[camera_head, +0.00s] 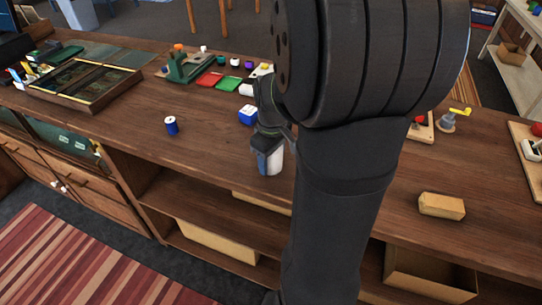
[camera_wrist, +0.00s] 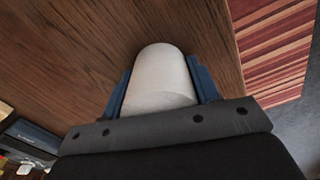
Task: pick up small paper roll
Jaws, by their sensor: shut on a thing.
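The small paper roll (camera_head: 276,161) is a plain white cylinder at the front part of the wooden counter, partly hidden by my gripper in the head view. My gripper (camera_head: 268,168) is shut on it, with a blue finger on its near left side. In the wrist view the white roll (camera_wrist: 162,78) lies between the two blue fingers (camera_wrist: 160,90), one on each side. I cannot tell whether the roll touches the counter or is just above it.
A wooden tray (camera_head: 85,85) lies at the left. The counter's front edge is close to the roll. The counter left of the roll is mostly clear.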

